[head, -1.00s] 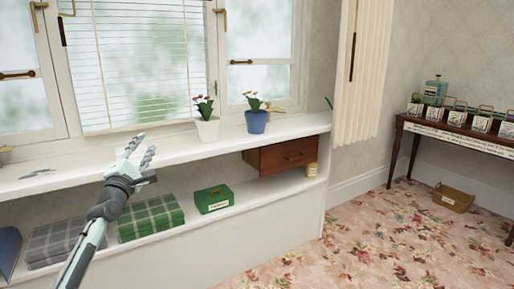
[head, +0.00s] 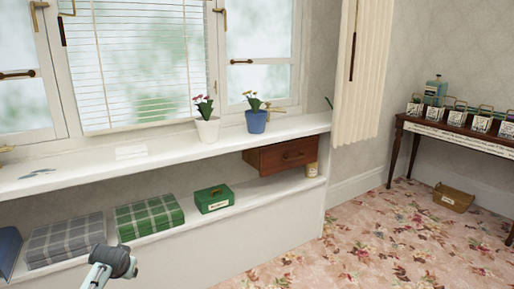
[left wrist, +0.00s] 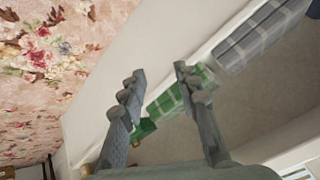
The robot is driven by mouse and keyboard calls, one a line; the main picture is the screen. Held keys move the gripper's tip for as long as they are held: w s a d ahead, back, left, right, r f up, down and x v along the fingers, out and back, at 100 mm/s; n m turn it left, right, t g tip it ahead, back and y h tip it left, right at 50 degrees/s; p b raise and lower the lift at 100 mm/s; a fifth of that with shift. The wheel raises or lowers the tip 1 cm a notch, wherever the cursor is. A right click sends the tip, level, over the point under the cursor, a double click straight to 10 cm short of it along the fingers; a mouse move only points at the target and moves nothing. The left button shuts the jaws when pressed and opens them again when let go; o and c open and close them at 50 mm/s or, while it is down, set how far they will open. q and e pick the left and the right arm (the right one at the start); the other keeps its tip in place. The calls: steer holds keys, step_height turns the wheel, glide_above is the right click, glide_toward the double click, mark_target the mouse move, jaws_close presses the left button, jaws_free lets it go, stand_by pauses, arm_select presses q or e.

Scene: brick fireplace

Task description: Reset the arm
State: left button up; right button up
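My left arm shows at the bottom left of the head view, in front of the low shelf; its fingers are out of sight there. In the left wrist view my left gripper (left wrist: 160,88) has its two fingers spread apart with nothing held between them. Behind the fingers, the green plaid box (left wrist: 168,100) and the grey plaid box (left wrist: 258,38) lie on the shelf, apart from the fingers as far as I can tell. My right arm and gripper are in neither view.
The white sill (head: 75,170) holds a white pot (head: 207,130), a blue pot (head: 256,122) and a small white item (head: 131,152). A wooden drawer (head: 282,156) hangs beneath. A green box (head: 214,199) sits on the shelf. The floral carpet (head: 370,240) is largely clear.

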arm_select(q)
steer(key=s+d+f+g, duration=0.1)
steer(key=s+d+f, duration=0.2)
steer(key=s, duration=0.8)
steer(key=s+d+f+g+h, duration=0.1)
steer(key=s+d+f, duration=0.3)
steer(key=s+f, duration=0.4)
steer(key=s+d+f+g+h, duration=0.1)
steer(key=s+d+f, duration=0.3)
steer(key=s, duration=1.2)
steer(key=shift+f+m+g, duration=0.4)
steer(key=shift+f, duration=0.5)
